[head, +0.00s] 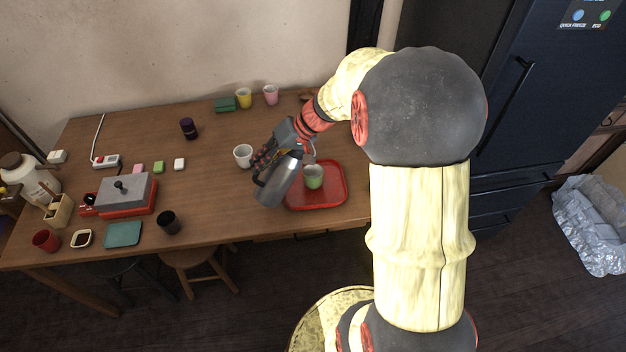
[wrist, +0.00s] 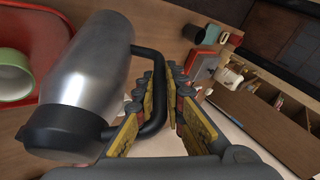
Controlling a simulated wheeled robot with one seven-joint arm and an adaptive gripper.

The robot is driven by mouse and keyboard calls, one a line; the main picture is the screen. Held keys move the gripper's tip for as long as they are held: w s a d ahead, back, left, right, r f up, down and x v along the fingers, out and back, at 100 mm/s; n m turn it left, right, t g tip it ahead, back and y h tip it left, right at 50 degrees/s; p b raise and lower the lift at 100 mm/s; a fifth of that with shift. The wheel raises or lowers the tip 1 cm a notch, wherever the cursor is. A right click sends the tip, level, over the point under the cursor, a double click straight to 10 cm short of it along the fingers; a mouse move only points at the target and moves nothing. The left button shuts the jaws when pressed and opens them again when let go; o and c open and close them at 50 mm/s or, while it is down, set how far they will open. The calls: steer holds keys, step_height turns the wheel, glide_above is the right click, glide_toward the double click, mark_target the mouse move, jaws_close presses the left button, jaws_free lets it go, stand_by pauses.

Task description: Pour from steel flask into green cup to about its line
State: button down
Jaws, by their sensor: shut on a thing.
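The steel flask (head: 278,184) is held in the air just left of the green cup, and its body looks tilted in the head view. My gripper (head: 262,162) is shut on the flask's black handle; the wrist view shows the fingers (wrist: 160,108) on either side of it, with the steel body (wrist: 92,65) beside them. The green cup (head: 314,178) stands upright on the red tray (head: 333,201). The cup (wrist: 14,92) is partly cut off at the left of the wrist view. I cannot make out its line, its liquid level or any stream.
A white cup (head: 243,155) stands close behind and left of the flask. Yellow (head: 244,98) and pink (head: 271,95) cups stand at the back. A dark cup (head: 169,222) and a grey-and-red box (head: 124,193) are farther left. The middle-left table is mostly clear.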

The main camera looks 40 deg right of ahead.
steer(key=shift+d+r+y+b, duration=0.25)
steer(key=shift+d+y+b, duration=0.1)
steer(key=shift+y+b, duration=0.5)
stand_by(1.6)
steer(key=shift+d+f+m+t+y+b, duration=0.1)
steer(key=shift+d+m+t+y+b, duration=0.35)
steer(key=shift+b, duration=0.75)
stand_by(3.0)
